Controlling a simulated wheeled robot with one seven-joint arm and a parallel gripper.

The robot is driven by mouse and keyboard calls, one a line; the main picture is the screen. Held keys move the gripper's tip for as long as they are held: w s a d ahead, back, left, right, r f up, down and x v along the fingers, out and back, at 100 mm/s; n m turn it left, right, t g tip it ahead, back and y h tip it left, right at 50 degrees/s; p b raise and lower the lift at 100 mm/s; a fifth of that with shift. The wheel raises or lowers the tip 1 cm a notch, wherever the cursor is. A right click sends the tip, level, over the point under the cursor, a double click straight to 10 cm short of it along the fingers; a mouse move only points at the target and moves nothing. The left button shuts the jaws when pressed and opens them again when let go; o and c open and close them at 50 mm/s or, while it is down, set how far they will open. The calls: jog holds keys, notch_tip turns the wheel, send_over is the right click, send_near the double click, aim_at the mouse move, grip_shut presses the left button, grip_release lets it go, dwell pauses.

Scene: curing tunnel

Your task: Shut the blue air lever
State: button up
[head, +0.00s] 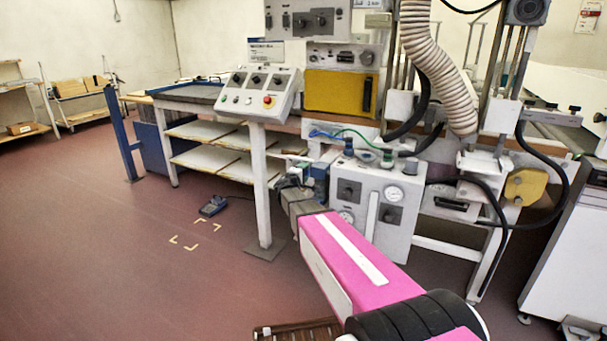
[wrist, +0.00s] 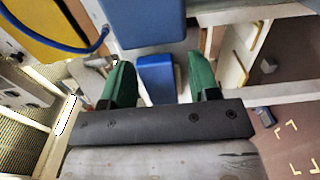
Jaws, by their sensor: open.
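My gripper (wrist: 159,62) has two green fingers, set apart with a gap between them. In the wrist view a small blue piece (wrist: 157,80), which looks like the air lever, lies between the fingers, with a gap visible on both sides. A larger blue block (wrist: 145,20) is just beyond the fingertips. In the head view blue parts (head: 320,166) show beside the grey gauge box, close to my gripper (head: 284,182). I cannot tell there which part is the lever, as my arm partly covers that spot.
The grey gauge box (head: 375,212) stands right of my gripper. A blue hose (wrist: 88,46) curves at the left in the wrist view. A blue pedal (head: 213,206) lies on open floor.

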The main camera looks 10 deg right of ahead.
grip_shut()
jog(key=shift+f, duration=0.1)
jog(key=m, duration=0.1)
jog(key=f+m, duration=0.1)
jog(key=m, duration=0.2)
jog(key=shift+w+a+f+m, duration=0.15)
jog(key=shift+f+m, duration=0.2)
jog(key=shift+m, duration=0.05)
jog(key=shift+w+a+f+m, duration=0.45)
jog(key=shift+a+m, duration=0.1)
jog(key=shift+m, duration=1.65)
jog(key=shift+w+a+f+m, duration=0.35)
jog(key=shift+a+m, duration=0.25)
jog(key=shift+m, duration=1.6)
jog(key=shift+w+a+f+m, duration=0.35)
jog(key=shift+a+f+m, duration=0.2)
jog(key=shift+m, duration=1.65)
